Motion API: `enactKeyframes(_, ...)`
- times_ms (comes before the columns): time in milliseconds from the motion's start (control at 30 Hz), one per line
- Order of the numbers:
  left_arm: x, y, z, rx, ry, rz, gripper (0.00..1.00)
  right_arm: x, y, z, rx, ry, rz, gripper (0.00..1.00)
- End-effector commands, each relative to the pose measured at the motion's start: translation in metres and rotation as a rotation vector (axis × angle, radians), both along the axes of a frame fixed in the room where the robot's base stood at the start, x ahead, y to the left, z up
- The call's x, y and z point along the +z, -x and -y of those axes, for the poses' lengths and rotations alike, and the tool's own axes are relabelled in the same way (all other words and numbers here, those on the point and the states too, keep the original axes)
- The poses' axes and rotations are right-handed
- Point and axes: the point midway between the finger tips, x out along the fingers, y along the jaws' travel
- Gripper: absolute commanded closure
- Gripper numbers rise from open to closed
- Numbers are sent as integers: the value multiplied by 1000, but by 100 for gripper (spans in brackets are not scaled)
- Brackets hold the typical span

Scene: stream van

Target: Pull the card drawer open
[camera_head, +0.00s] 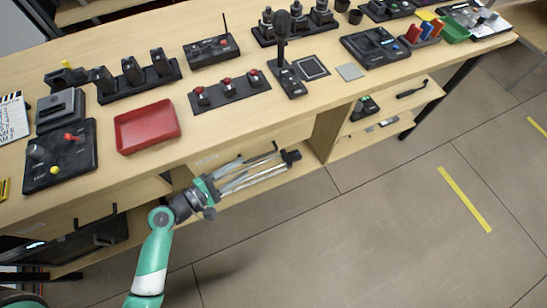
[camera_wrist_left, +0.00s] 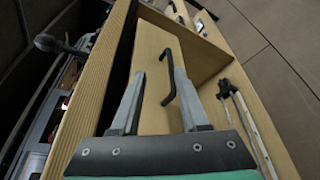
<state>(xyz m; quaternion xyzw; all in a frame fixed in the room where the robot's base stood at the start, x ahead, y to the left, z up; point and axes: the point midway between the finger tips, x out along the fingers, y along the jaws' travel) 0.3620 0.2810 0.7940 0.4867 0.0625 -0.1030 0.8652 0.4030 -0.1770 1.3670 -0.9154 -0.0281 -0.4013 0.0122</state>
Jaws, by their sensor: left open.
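The card drawer (camera_wrist_left: 158,42) has a plain wooden front under the desk top, with a black bar handle (camera_wrist_left: 173,82). A dark gap shows along the drawer's upper edge in the left wrist view; I cannot tell how far the drawer stands out. My left gripper (camera_wrist_left: 161,75) is open in front of it, its grey fingers pointing at the drawer front. The handle lies between the fingers in that view, nearer the right one; I see no grip on it. In the head view my left gripper (camera_head: 238,172) is below the desk edge, partly overlapping the shelf things. My right gripper is not in view.
A tripod (camera_head: 262,182) lies on the shelf just below the drawer, close to my gripper. The desk top carries a red tray (camera_head: 147,127), a black switch panel (camera_head: 230,92) and a microphone (camera_head: 283,60). The floor in front is clear.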

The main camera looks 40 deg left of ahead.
Motion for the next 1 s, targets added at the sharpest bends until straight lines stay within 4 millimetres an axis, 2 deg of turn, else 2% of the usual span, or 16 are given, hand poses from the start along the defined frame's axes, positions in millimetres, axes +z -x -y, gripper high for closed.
enactKeyframes(33,-23,4,-3,15,6,-8,55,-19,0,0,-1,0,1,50)
enactKeyframes(67,-25,5,-5,21,7,-10,55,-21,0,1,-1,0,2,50)
enactKeyframes(367,-24,-2,-8,27,1,-7,55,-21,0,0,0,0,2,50)
enactKeyframes(467,-28,-16,-7,25,-1,-7,55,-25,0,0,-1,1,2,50)
enactKeyframes(800,-44,-88,0,26,0,-5,55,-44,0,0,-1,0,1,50)
enactKeyframes(1000,-47,-107,2,28,1,-6,55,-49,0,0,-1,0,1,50)
